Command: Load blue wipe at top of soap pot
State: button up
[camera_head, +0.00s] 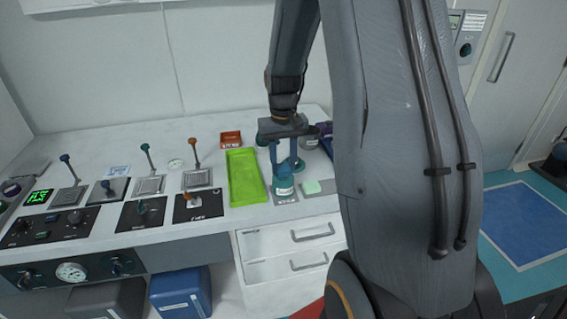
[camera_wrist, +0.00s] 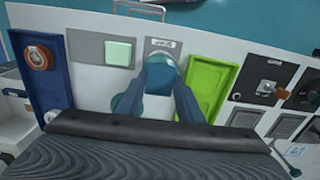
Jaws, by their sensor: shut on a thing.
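The soap pot (camera_head: 284,186) is a teal cylinder with a pale label, standing upright on a grey labelled pad at the counter's front. My gripper (camera_head: 286,162) points down directly over the pot. In the wrist view its two blue-grey fingers (camera_wrist: 158,100) close on a rounded blue piece (camera_wrist: 160,78), which looks like the blue wipe. The piece covers most of the pot in that view, with a teal edge (camera_wrist: 164,58) showing beyond it. The fingers hide much of the piece in the head view. I cannot tell whether it rests on the pot or hangs just above.
A pale green block (camera_head: 312,187) lies on a grey pad right of the pot. A lime-green tray (camera_head: 245,178) stands close on the left, with an orange-brown box (camera_head: 231,138) behind. A blue tray (camera_wrist: 45,75) shows in the wrist view. Lever panels (camera_head: 142,213) fill the counter's left.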

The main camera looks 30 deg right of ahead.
aim_at(284, 168)
jog(key=shift+r+p, duration=2.7)
jog(key=shift+r, duration=0.85)
jog(key=shift+s+f, duration=0.1)
